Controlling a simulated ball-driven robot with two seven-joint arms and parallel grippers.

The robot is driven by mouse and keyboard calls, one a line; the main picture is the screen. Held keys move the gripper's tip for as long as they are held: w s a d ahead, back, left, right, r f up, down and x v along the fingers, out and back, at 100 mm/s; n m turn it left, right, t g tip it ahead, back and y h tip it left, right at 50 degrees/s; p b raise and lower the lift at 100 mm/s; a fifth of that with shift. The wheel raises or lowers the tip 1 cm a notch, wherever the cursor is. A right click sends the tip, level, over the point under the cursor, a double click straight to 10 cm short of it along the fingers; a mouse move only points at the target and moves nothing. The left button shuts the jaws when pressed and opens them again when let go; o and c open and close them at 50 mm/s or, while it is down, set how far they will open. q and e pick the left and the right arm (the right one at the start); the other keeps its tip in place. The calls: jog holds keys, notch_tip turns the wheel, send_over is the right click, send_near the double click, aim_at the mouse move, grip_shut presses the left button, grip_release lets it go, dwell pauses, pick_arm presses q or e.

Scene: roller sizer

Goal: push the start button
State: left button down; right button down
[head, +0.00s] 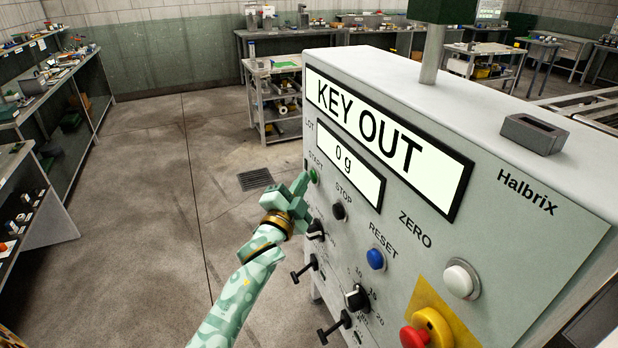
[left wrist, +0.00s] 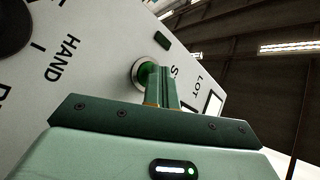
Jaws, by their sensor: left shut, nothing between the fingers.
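The green start button (head: 314,176) is on the left part of the grey Halbrix panel, under the word START. My left gripper (head: 302,182) is shut and empty, its fingertips right beside the button. In the left wrist view the green button (left wrist: 148,74) sits in a pale round collar, partly hidden behind the tips of my left gripper (left wrist: 164,74). Whether the tips touch the button I cannot tell. The upper display (head: 365,127) reads KEY OUT and the lower display (head: 350,165) reads 0 g. My right gripper is not in view.
A black stop button (head: 339,211), blue reset button (head: 376,259), white zero button (head: 461,280) and red emergency stop (head: 414,337) are on the same panel. Black knobs and T-handles (head: 304,268) stick out below my gripper. Open floor lies left of the cabinet.

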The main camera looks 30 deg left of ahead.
pick_arm(q)
jog(key=shift+s+a+p, duration=0.5)
jog(key=shift+s+a, duration=0.05)
jog(key=shift+s, duration=0.15)
jog(key=s+a+p, duration=0.2)
jog(key=s+a, duration=0.1)
jog(key=shift+s+a, duration=0.15)
jog(key=shift+s, duration=0.25)
dwell(0.8)
